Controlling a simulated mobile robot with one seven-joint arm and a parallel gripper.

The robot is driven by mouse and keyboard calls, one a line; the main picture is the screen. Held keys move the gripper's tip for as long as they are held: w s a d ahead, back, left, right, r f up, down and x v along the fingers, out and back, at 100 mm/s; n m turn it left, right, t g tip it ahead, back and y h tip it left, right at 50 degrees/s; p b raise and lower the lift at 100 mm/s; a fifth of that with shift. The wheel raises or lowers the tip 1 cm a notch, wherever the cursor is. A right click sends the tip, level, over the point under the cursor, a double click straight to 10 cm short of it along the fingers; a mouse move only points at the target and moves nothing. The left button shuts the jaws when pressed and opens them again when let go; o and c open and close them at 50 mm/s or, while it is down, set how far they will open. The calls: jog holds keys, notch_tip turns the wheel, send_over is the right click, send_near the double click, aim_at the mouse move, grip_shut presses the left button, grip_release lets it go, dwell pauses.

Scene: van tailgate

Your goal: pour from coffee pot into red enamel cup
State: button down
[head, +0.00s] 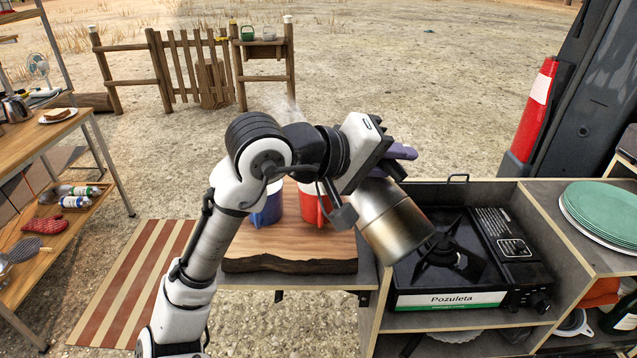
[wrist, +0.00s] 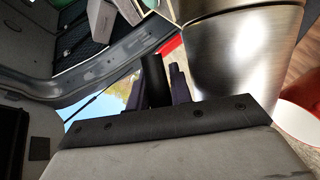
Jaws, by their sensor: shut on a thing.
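The metal coffee pot (head: 392,222) is tilted in the head view, its base toward the lower right over the stove and its upper part toward the red enamel cup. My gripper (head: 385,160) is shut on the pot at its upper end. The red enamel cup (head: 313,207) stands on the wooden board (head: 290,266), partly hidden by my arm. In the wrist view the pot's steel body (wrist: 240,60) fills the upper right, and the red cup's rim (wrist: 300,115) shows at the right edge. The spout and any liquid are hidden.
A blue cup (head: 267,205) stands left of the red cup, close to it. The black camp stove (head: 455,262) is at the right, in a wooden compartment. Green plates (head: 602,212) are stacked further right. The board's front part is clear.

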jog(key=shift+w+a, duration=0.1)
jog(key=shift+w, duration=0.05)
